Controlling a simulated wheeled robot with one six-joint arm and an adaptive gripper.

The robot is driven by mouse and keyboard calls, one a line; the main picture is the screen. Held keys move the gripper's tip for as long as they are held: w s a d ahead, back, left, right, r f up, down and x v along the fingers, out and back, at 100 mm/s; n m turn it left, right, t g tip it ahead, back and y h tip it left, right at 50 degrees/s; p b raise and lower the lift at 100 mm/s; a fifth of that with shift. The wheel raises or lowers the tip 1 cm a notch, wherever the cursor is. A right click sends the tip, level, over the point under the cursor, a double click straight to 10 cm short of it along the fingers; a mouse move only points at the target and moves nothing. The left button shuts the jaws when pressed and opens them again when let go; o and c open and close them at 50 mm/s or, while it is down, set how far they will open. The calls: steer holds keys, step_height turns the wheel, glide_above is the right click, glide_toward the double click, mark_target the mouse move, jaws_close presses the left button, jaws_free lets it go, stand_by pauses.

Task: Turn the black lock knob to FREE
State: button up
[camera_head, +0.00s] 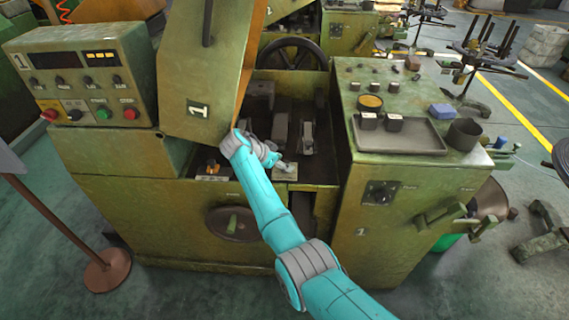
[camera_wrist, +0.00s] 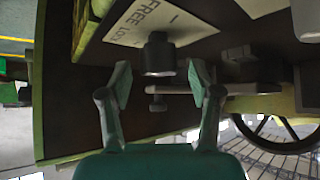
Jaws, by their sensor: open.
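The black lock knob (camera_wrist: 160,55) shows in the wrist view as a short dark cylinder in front of a pale plate (camera_wrist: 140,22) lettered FREE and LOCK. Which word the knob is set to I cannot tell. My gripper (camera_wrist: 161,84) is open, with one finger on each side of the knob's near end and gaps visible on both sides. In the head view my gripper (camera_head: 272,158) is over the front of the machine's open bay, close to a small pale plate (camera_head: 285,171). The knob cannot be made out there.
The raised green guard (camera_head: 200,75) marked 1 stands close to the left of my arm. An orange knob (camera_head: 212,166) sits left of my gripper. A grey bar (camera_wrist: 215,89) crosses near the right finger. The right cabinet carries a tray (camera_head: 400,137) and cup (camera_head: 464,134).

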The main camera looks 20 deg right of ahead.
steer(key=v, duration=1)
steer(key=shift+a, duration=0.15)
steer(key=shift+r, duration=0.15)
